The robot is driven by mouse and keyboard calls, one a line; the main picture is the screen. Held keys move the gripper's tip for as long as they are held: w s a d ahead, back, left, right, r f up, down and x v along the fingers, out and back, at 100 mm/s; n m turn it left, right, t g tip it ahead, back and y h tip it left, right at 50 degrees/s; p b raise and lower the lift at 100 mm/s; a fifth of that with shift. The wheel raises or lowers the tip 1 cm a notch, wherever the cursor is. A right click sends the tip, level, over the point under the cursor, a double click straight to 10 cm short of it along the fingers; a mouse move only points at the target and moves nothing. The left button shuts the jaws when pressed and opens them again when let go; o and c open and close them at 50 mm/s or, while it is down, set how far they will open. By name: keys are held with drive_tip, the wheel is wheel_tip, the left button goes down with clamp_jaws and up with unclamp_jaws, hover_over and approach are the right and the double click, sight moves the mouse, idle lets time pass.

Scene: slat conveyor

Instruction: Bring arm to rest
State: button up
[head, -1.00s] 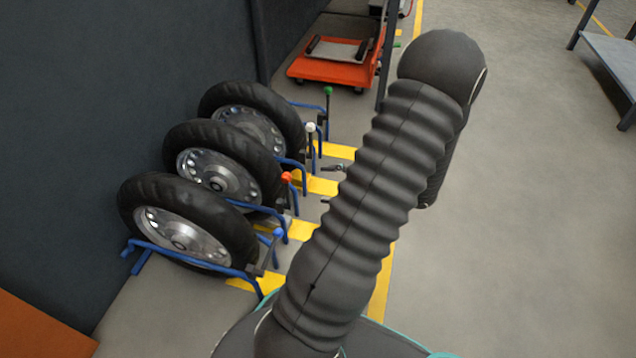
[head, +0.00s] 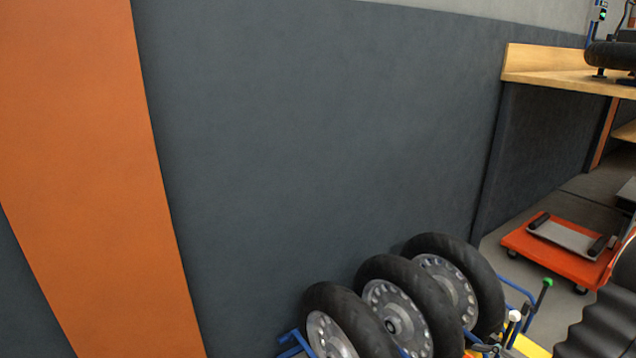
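Part of my own arm, in its dark ribbed sleeve (head: 602,325), shows at the bottom right corner of the head view. The rest of the arm and my gripper are outside the picture, so its state cannot be seen.
Several black tyred wheels (head: 470,290) stand in blue racks at the lower right, beside a dark wall (head: 330,130) with an orange stripe (head: 90,150). An orange wheeled dolly (head: 560,262) is on the floor behind them. A wooden bench (head: 555,75) stands at the upper right.

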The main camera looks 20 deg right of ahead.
drive_tip(key=w+a+r+n+g+p, duration=0.1)
drive_tip(key=w+a+r+n+g, duration=0.2)
drive_tip(key=a, duration=0.4)
drive_tip(key=w+a+r+n+g+p, duration=0.2)
drive_tip(key=a+r+n+g, duration=0.15)
drive_tip(key=a+r, duration=0.25)
drive_tip(key=w+a+r+n+g+p, duration=0.1)
drive_tip(key=w+a+r+n+g, duration=0.2)
drive_tip(key=a, duration=0.4)
drive_tip(key=s+a+r+n+t+h+p, duration=0.3)
drive_tip(key=a+r+n, duration=0.6)
drive_tip(key=a+r, duration=0.3)
wheel_tip(320, 180, up, 3)
drive_tip(key=s+h+p, duration=0.1)
drive_tip(key=h+p, duration=0.1)
drive_tip(key=h, duration=0.1)
drive_tip(key=shift+s+a+r+h, duration=0.2)
drive_tip(key=shift+a+h, duration=0.1)
drive_tip(key=shift+a, duration=0.05)
